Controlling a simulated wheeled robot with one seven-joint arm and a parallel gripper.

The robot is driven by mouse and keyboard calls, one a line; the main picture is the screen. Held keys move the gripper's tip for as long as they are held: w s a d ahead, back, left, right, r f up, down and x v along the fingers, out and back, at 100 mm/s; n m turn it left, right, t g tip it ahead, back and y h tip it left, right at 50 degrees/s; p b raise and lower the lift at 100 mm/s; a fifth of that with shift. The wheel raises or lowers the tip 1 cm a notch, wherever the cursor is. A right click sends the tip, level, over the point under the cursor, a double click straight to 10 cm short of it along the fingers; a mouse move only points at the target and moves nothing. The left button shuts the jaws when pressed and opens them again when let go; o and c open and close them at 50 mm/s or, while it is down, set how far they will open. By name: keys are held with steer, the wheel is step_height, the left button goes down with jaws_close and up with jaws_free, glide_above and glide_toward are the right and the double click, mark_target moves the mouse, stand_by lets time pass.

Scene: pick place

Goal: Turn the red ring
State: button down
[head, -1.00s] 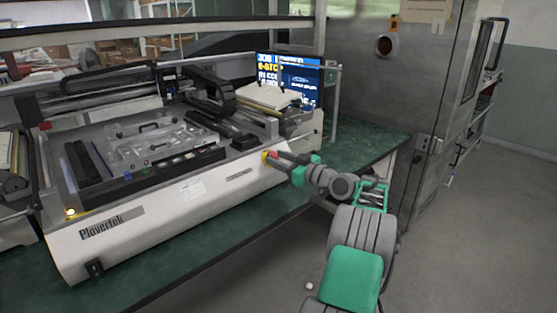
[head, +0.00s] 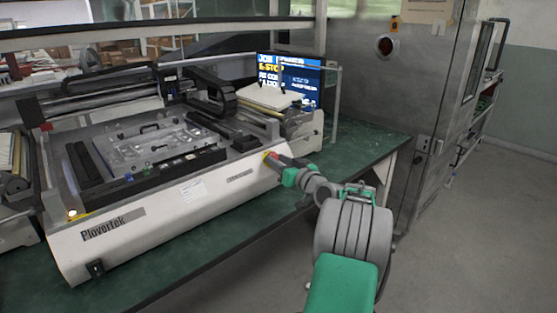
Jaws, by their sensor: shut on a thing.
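The red ring (head: 269,156) is a small red part with a yellow surround, at the right end of the white Plovertek machine's front panel (head: 150,212). My gripper (head: 273,157) is at the ring, with its fingers shut on it. The fingers and wrist hide most of the ring, so its turned angle cannot be read. My arm reaches in from the lower right.
The machine stands on a green bench (head: 180,270). A screen with yellow and white text (head: 290,75) and a stack of paper (head: 272,97) are behind the ring. A grey metal cabinet (head: 385,110) stands at the right. The floor at the lower right is clear.

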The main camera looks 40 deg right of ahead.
steer(key=m+h, duration=0.1)
steer(key=m+h+p, duration=0.1)
steer(key=m+g+p, duration=0.1)
steer(key=m, duration=0.1)
steer(key=shift+a+r+h, duration=0.25)
steer(key=shift+r+h, duration=0.05)
steer(key=shift+h, duration=0.1)
steer(key=shift+f+m+g+h+p, duration=0.15)
steer(key=shift+m+g+h+p, duration=0.3)
steer(key=shift+m+p, duration=0.4)
steer(key=shift+f, duration=0.1)
steer(key=c, duration=0.9)
jaws_free()
steer(key=v, duration=0.7)
steer(key=shift+s+a, duration=0.15)
steer(key=shift+s, duration=0.15)
